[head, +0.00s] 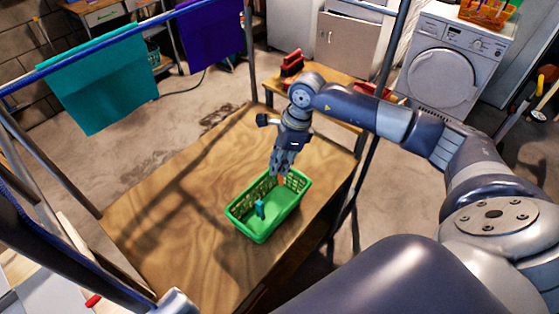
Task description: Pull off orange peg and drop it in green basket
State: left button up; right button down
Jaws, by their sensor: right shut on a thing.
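The green basket (240,224) stands on the wooden table, near the middle of the head view. A blue peg (259,209) is inside it. My right gripper (281,174) points down over the far end of the basket. It is shut on the orange peg (281,181), of which only a small part shows below the fingertips. The gripper hides the rest of the peg. My left gripper is not in view.
The wooden table (165,210) has bare room left of the basket. A blue rail holds a teal cloth (100,85) and a purple cloth (211,38). A washing machine (445,65) stands at the back right.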

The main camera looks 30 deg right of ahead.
jog(key=shift+s+d+f+b+x, duration=0.15)
jog(key=shift+d+b+x, duration=0.3)
jog(key=shift+b+x, duration=1.05)
jog(key=shift+s+d+f+b+x, duration=0.15)
jog(key=shift+d+b+x, duration=0.4)
jog(key=shift+x, duration=1.85)
jog(key=shift+s+d+f+b+x, duration=0.1)
jog(key=shift+s+d+b+x, duration=0.15)
jog(key=shift+b+x, duration=1.3)
jog(key=shift+w+a+f+p, duration=0.1)
jog(key=shift+f+p, duration=0.25)
jog(key=shift+p, duration=0.1)
jog(key=c, duration=1.4)
grip_release()
jog(key=shift+c, duration=0.2)
jog(key=shift+r, duration=0.2)
jog(key=v, duration=1.1)
jog(key=shift+r, duration=0.3)
